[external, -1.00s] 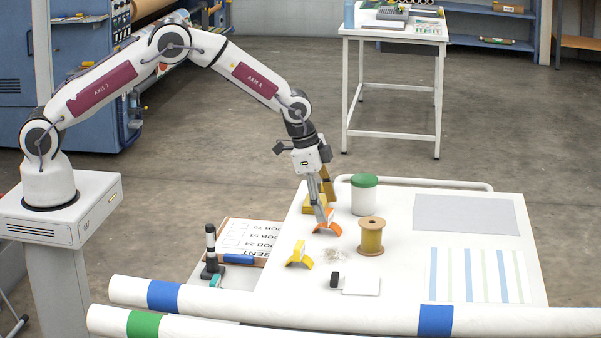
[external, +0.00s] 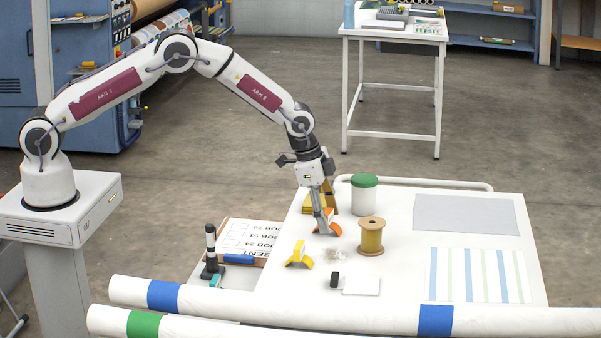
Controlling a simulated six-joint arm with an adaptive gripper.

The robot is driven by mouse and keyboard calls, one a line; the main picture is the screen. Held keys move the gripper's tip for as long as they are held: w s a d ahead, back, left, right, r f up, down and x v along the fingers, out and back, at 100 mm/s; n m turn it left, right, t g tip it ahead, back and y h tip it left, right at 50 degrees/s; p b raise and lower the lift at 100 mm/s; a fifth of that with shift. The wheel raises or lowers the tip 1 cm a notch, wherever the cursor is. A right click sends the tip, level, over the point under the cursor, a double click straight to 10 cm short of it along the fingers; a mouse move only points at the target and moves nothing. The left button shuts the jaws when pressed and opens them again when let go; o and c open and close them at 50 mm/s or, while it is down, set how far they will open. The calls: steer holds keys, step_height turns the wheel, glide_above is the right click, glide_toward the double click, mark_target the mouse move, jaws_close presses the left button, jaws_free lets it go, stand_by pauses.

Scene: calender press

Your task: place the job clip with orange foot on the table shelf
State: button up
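The job clip with the orange foot (external: 336,229) stands on the white work table (external: 400,280), partly hidden behind a finger of my gripper. My gripper (external: 325,226) points down at it with the fingertips low, close to the table top. One grey finger is in front of the clip; the other is largely hidden, so I cannot tell whether the fingers are shut on it. A second clip with a yellow foot (external: 299,256) stands nearer the camera. Another yellow piece (external: 312,202) stands just behind my gripper.
A spool (external: 371,238) and a green-lidded tub (external: 364,196) stand close right of my gripper. A job board (external: 245,238) lies left, lower than the table top. Long rolls (external: 300,308) cross the front.

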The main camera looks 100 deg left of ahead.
mark_target(327, 212)
steer(key=c, duration=0.6)
steer(key=shift+c, duration=0.6)
steer(key=shift+r, duration=0.1)
steer(key=shift+r, duration=4.95)
